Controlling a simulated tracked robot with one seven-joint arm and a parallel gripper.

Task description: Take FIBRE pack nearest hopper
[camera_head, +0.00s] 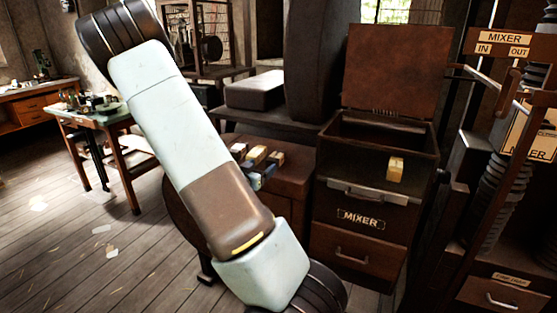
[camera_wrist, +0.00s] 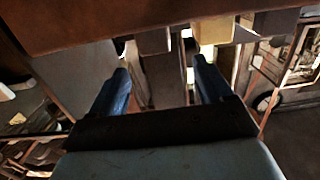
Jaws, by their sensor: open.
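Several small packs stand on a brown bench beside the mixer: a pale one (camera_head: 239,149) at the left, a yellowish one (camera_head: 256,155) in the middle and a brownish-yellow one (camera_head: 275,159) at the right, nearest the mixer's open box (camera_head: 376,137). I cannot read which is FIBRE. My gripper (camera_wrist: 161,80) has two blue fingers, apart, with nothing clearly held between them. In the wrist view a yellowish pack (camera_wrist: 214,31) lies beyond the right finger. In the head view my arm hides part of the bench, and blue finger parts show just below the packs.
The mixer cabinet (camera_head: 359,219) stands right of the bench, its rusty lid (camera_head: 394,68) raised. A yellow tag or block (camera_head: 396,168) is on its front. A press with rods is at far right. A green-topped table (camera_head: 100,117) stands at left, with open floor before it.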

